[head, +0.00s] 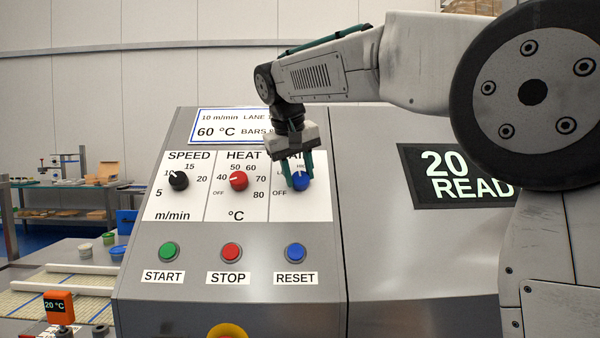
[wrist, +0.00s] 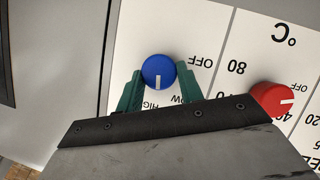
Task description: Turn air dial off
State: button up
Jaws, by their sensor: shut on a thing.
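The blue air dial (head: 301,183) is on the right of the control panel, under a label partly hidden by my gripper. My gripper (head: 299,180) comes down from above with its green fingers on either side of the dial. In the wrist view the blue dial (wrist: 158,72) sits between the two green finger tips (wrist: 160,78), which are shut on it. Its white pointer line runs toward the HIGH marking, in that upside-down view, away from OFF. The OFF label (head: 279,193) shows at the dial's lower left in the head view.
The red heat dial (head: 238,181) and black speed dial (head: 178,181) are left of it. Green START (head: 169,251), red STOP (head: 232,251) and blue RESET (head: 296,251) buttons lie below. A dark display (head: 455,172) is at the right.

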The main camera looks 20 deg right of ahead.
jog(key=n, duration=0.1)
jog(key=n+h, duration=0.1)
jog(key=n, duration=0.2)
jog(key=shift+a+f+h, duration=0.1)
jog(key=shift+a+h, duration=0.15)
jog(key=shift+h, duration=0.15)
jog(key=n+h, duration=0.1)
jog(key=n, duration=0.1)
jog(key=n+t+h, duration=0.1)
jog(key=n, duration=0.1)
jog(key=shift+s+a+f+n+t, duration=0.2)
jog(key=shift+n+t, duration=0.1)
jog(key=shift+n, duration=0.1)
jog(key=n+t, duration=0.1)
jog(key=n, duration=0.1)
jog(key=n+t+h, duration=0.1)
jog(key=n, duration=0.2)
jog(key=shift+s+f, duration=0.15)
jog(key=shift+f, duration=0.05)
jog(key=shift+s+f+n+t, duration=0.1)
jog(key=shift+n+t, duration=0.45)
jog(key=shift+n, duration=0.7)
jog(key=shift+s+f+n+t, duration=0.1)
jog(key=shift+n+t, duration=0.45)
jog(key=shift+n, duration=0.7)
jog(key=o, duration=1)
